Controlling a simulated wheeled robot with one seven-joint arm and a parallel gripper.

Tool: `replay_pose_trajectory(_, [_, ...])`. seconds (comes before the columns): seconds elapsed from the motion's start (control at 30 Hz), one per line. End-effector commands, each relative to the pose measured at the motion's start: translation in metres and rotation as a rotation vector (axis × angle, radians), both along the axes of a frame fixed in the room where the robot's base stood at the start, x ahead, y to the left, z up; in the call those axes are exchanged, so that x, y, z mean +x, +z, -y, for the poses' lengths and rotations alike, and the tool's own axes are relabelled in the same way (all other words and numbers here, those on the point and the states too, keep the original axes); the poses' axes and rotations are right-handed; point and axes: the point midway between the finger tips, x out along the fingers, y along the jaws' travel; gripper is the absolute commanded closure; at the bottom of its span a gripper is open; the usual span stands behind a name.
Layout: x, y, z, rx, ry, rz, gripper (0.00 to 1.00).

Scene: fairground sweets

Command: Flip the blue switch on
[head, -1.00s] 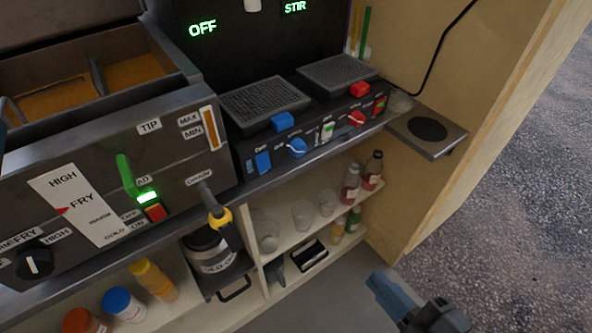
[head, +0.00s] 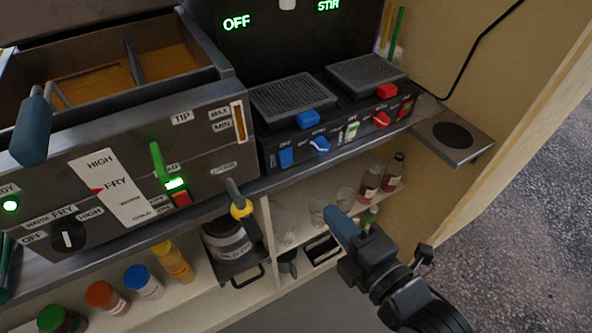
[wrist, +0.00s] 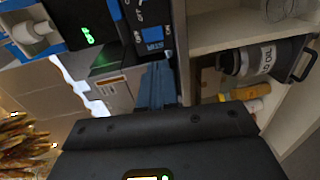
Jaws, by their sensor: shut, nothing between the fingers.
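The blue switch (head: 286,157) is a flat blue rocker at the left end of the front panel of the black double-plate unit (head: 338,135) in the head view. I cannot tell its on or off position. A blue knob (head: 321,144) sits just right of it. My gripper (head: 338,217) is below and to the right of the switch, in front of the shelves, apart from the panel. Its blue-grey fingers are shut and empty. They also show in the wrist view (wrist: 158,72), pointing toward the counter front.
The fryer (head: 120,165) with a green lever and red switch stands left. Shelves below hold bottles (head: 369,180) and jars. Open space lies in front of the counter.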

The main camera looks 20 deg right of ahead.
Motion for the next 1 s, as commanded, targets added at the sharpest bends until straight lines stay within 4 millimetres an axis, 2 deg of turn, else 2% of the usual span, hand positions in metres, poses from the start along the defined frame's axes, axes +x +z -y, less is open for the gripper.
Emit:
replay_pose_trajectory(0.17, [0.011,0.000,-0.003,0.002,0.000,0.002,1.00])
replay_pose_trajectory(0.27, [0.026,-0.001,-0.006,0.003,0.000,0.003,1.00])
replay_pose_trajectory(0.7, [0.105,-0.010,-0.021,0.002,-0.001,0.002,1.00])
replay_pose_trajectory(1.0, [0.133,-0.016,-0.028,0.001,-0.001,0.000,1.00])
